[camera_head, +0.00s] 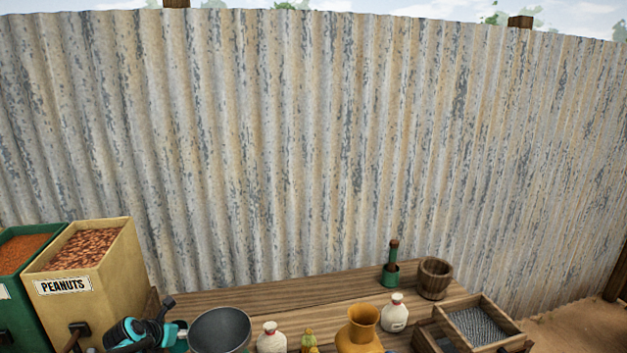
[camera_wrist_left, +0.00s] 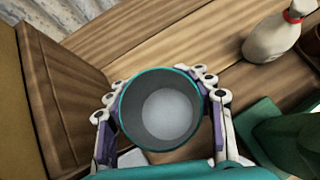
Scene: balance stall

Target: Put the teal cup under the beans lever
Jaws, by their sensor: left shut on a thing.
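The teal cup (camera_wrist_left: 165,112) is upright between the fingers of my left gripper (camera_wrist_left: 161,92) in the left wrist view. Its rim is teal, its inside is grey, and it looks empty. No beans label is readable, so I cannot identify the beans lever. My right gripper is not in view.
A green dispenser (camera_head: 28,250) is cut off at the left edge. A corrugated wall is behind.

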